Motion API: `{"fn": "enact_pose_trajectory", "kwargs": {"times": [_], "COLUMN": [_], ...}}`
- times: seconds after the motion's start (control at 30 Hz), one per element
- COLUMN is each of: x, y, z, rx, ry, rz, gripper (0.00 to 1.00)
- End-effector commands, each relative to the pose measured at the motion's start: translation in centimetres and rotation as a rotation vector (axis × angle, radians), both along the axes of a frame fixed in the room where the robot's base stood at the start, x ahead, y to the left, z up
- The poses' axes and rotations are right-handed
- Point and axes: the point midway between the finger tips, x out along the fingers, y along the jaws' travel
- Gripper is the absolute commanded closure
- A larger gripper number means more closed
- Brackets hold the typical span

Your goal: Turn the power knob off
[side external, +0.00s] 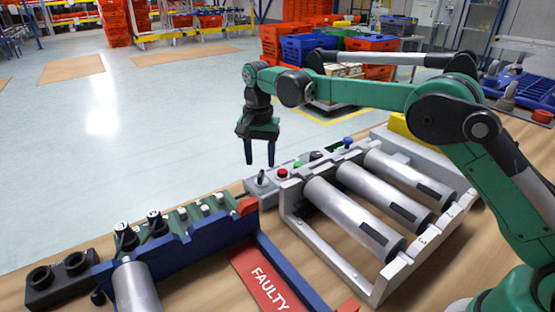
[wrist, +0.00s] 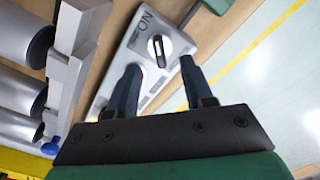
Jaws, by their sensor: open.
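The power knob (wrist: 158,47) is a round black-and-white rotary switch on a light grey control panel (wrist: 128,50). The word ON is printed beside it in the wrist view. In the side view the knob (side external: 261,178) sits at the near left end of the panel (side external: 253,188). My gripper (side external: 260,164) points down just above the knob, its two dark fingers apart and empty. In the wrist view the gripper (wrist: 159,63) has one fingertip to each side of the knob's lower part. I cannot tell how much height separates the fingertips from the knob.
A red button (side external: 282,173) is close beside the knob on the panel. A rack with steel rollers (side external: 340,212) stands to the right. A blue rack (side external: 190,248) and a red FAULTY sign (side external: 265,280) are at the front left.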

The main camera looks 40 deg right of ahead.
Motion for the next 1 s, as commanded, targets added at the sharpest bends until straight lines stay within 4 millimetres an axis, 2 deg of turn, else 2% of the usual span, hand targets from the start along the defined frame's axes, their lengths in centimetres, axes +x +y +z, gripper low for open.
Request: {"fn": "enact_pose_trajectory", "kwargs": {"times": [0.1,0.23,0.53,0.57,0.7,0.73,1.0], "x": [0.0,0.0,0.0,0.0,0.0,0.0,0.0], "y": [0.0,0.0,0.0,0.0,0.0,0.0,0.0], "z": [-1.7,-3.0,-3.5,-3.5,-3.5,-3.5,-3.5], "rx": [0.000,0.000,-0.001,-0.001,-0.001,-0.001,-0.001], "ry": [-0.001,-0.001,-0.002,-0.002,-0.002,-0.002,-0.002], "rz": [0.001,0.001,0.002,0.002,0.002,0.002,0.008], "gripper": [0.54,0.54,0.54,0.57,0.97,1.00,1.00]}}
